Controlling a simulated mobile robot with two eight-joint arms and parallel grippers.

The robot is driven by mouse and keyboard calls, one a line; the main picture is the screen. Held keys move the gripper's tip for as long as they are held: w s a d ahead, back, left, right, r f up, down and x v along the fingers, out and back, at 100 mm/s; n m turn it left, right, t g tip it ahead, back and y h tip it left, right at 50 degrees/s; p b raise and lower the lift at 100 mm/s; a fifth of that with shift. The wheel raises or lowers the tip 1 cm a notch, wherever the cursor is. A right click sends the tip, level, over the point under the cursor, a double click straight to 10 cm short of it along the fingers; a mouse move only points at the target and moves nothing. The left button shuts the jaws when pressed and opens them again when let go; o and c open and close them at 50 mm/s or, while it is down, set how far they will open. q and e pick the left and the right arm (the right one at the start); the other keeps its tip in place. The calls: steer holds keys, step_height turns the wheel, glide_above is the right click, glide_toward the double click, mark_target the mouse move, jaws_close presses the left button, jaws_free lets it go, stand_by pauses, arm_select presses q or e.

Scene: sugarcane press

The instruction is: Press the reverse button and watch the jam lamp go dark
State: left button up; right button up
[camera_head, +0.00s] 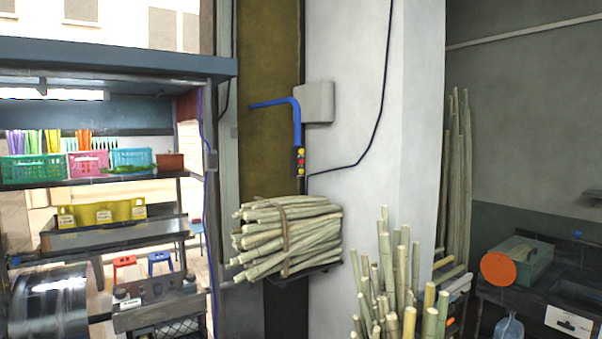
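A small dark control box (296,161) with a short column of red and yellow round parts is on the wall edge at mid-picture. It sits at the lower end of a blue pipe (297,125). The round parts are too small to tell which is the reverse button or the jam lamp, or whether any is lit. Neither of my grippers shows in the head view.
A tied bundle of cane (290,235) rests on a shelf just below the control box. More cane stands upright (390,290) at the lower right. A grey box (316,102) is on the wall above. A stall counter (115,238) stands at left.

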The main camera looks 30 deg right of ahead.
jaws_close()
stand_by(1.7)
